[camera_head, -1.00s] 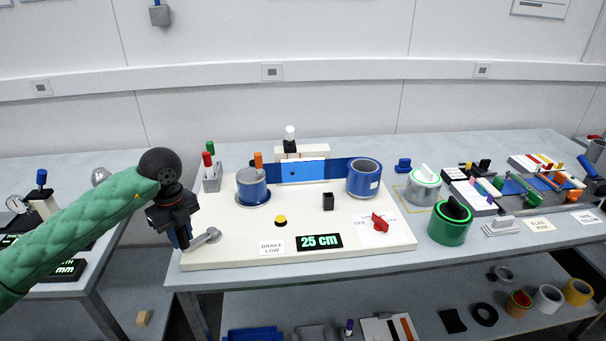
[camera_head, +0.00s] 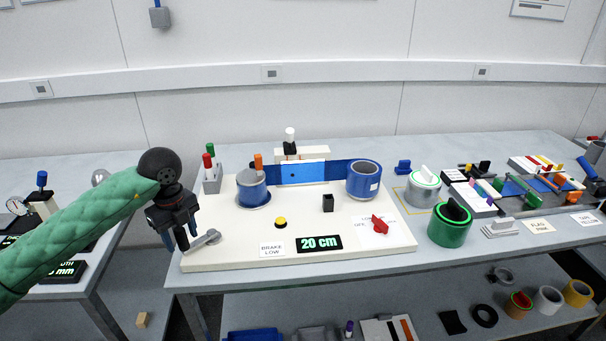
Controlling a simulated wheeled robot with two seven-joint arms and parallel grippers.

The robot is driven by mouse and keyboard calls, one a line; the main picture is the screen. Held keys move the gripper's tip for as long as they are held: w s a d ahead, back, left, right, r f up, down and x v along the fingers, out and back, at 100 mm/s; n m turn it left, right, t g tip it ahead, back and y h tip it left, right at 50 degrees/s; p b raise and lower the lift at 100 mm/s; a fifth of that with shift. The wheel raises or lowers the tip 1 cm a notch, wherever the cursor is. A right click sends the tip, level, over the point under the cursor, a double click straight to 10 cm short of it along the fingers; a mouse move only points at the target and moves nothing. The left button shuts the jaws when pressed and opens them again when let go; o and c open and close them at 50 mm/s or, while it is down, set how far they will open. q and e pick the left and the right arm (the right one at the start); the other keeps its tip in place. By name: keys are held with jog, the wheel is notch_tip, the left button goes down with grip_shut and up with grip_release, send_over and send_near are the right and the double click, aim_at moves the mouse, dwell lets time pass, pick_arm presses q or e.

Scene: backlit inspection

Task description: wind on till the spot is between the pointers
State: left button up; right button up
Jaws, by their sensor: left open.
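A blue web (camera_head: 340,171) runs between a left roll (camera_head: 252,188) and a right roll (camera_head: 363,180), both upright on a cream board (camera_head: 225,256). Its middle crosses a brighter backlit window (camera_head: 308,172), where a small dark spot (camera_head: 292,174) shows faintly left of centre. The pointers are too small to make out. A grey crank (camera_head: 207,238) sits at the board's front left. My left gripper (camera_head: 180,240) is open, fingers down, just left of the crank's handle end; I cannot tell whether it touches. My right gripper is out of view.
The display (camera_head: 319,243) reads 20 cm; a label (camera_head: 271,249) reads BRAKE LOW. A yellow button (camera_head: 281,221), black block (camera_head: 328,203) and red knob (camera_head: 380,223) stand on the board.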

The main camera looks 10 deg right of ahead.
pick_arm(q)
jog(key=shift+r+p, duration=1.4)
jog(key=shift+r, duration=2.35)
